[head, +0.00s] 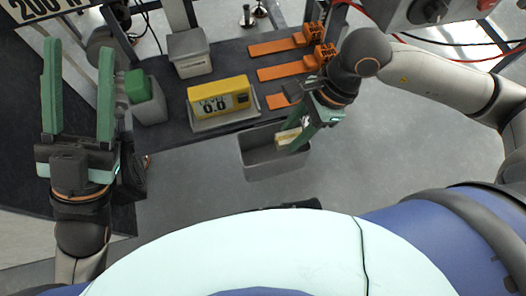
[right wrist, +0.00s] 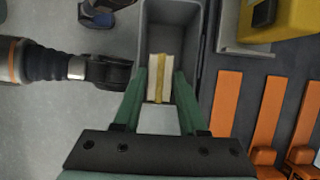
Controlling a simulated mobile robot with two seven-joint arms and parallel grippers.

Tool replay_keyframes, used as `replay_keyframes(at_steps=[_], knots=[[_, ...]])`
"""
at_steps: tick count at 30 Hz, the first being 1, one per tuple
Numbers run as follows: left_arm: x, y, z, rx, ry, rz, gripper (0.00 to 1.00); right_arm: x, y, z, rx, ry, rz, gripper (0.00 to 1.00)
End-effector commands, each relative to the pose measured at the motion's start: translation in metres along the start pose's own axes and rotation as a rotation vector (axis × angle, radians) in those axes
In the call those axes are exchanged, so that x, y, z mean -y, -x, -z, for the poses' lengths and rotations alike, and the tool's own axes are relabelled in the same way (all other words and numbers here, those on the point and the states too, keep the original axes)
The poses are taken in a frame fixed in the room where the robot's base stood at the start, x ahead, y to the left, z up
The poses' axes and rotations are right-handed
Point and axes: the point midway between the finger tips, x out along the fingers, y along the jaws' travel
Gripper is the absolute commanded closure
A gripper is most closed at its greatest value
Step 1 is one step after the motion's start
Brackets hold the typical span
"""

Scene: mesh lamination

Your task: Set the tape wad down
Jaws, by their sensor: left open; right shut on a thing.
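The tape wad (head: 287,137) is a small cream block with a yellow band. My right gripper (head: 296,143) is shut on it, over the grey bin (head: 262,172). In the right wrist view the tape wad (right wrist: 153,80) sits between the green fingers of the right gripper (right wrist: 160,88), with the open bin (right wrist: 172,15) around and beyond it. I cannot tell whether the wad touches the bin floor. My left gripper (head: 78,92) is open and empty at the left, its two green fingers wide apart.
Orange holders (head: 283,72) lie at the bench's right. A grey lidded box (head: 190,53) and a green-topped container (head: 146,98) stand on the left. Grey floor lies below.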

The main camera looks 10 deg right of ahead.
Motion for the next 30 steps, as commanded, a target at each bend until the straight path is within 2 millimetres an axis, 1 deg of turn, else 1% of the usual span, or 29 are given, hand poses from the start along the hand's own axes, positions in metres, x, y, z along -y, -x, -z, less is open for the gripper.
replay_keyframes(at_steps=[1, 2, 3, 4, 6, 9, 15, 18, 21, 23, 25, 30], knots=[[-0.001, 0.001, -0.001, 0.001, 0.001, 0.0, 0.5, 0.001, -0.009, -0.01, 0.004, 0.005, -0.003, 1.0], [-0.001, 0.001, -0.001, 0.001, 0.002, 0.0, 0.5, 0.002, -0.014, -0.015, 0.003, 0.005, -0.002, 1.0], [-0.004, 0.008, -0.008, 0.001, 0.008, -0.001, 0.5, 0.003, -0.031, -0.014, 0.002, 0.003, -0.004, 1.0], [-0.006, 0.011, -0.01, 0.002, 0.014, -0.001, 0.5, 0.004, -0.038, -0.016, 0.002, 0.003, -0.004, 1.0], [-0.009, 0.015, -0.015, 0.004, 0.026, -0.002, 0.5, 0.006, -0.053, -0.02, 0.001, 0.002, -0.003, 1.0], [-0.011, 0.018, -0.018, 0.005, 0.04, -0.001, 0.5, 0.008, -0.066, -0.025, 0.0, 0.001, -0.002, 1.0], [-0.013, 0.021, -0.021, 0.008, 0.051, 0.001, 0.5, 0.009, -0.078, -0.029, -0.001, 0.0, -0.001, 1.0], [-0.015, 0.026, -0.026, 0.011, 0.058, 0.003, 0.5, 0.01, -0.089, -0.032, 0.0, 0.001, -0.002, 1.0], [-0.02, 0.035, -0.035, 0.016, 0.065, -0.001, 0.5, 0.01, -0.106, -0.023, -0.003, -0.001, -0.002, 1.0], [-0.023, 0.038, -0.039, 0.02, 0.068, -0.005, 0.5, 0.01, -0.113, -0.02, -0.003, -0.001, -0.002, 1.0], [-0.025, 0.04, -0.041, 0.024, 0.071, -0.01, 0.5, 0.01, -0.116, -0.019, -0.002, 0.0, -0.002, 1.0], [-0.025, 0.038, -0.04, 0.024, 0.071, -0.017, 0.5, 0.01, -0.113, -0.02, -0.002, 0.001, -0.001, 1.0]])
